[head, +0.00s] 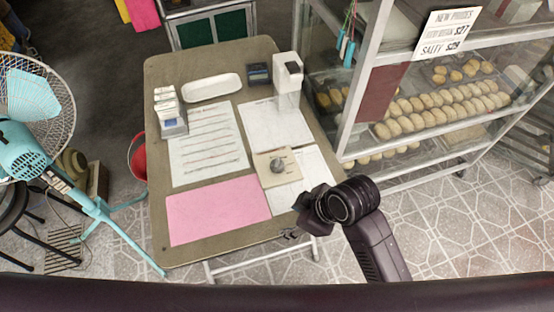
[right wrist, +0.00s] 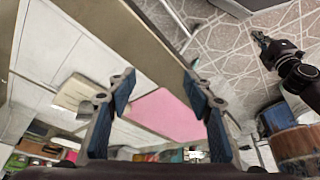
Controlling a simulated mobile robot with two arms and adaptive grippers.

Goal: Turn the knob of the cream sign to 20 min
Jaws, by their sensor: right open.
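The cream sign (head: 265,179) lies on the table, partly over white sheets. Its round grey knob (head: 278,166) faces up. My right gripper (head: 308,203) is just to the right of and below the sign in the head view, apart from the knob. In the right wrist view its two blue-padded fingers (right wrist: 160,82) are spread with nothing between them. There the cream sign (right wrist: 73,92) shows left of the fingers, with part of its knob (right wrist: 86,110). What looks like my left gripper (right wrist: 262,40) is small at the upper right; its jaws are unclear.
A pink sheet (head: 218,211) and a printed sheet (head: 208,145) lie left of the sign. A white dispenser (head: 288,80), a white tray (head: 211,88) and a small stand (head: 170,118) stand farther back. A glass bread cabinet (head: 372,145) is close on the right.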

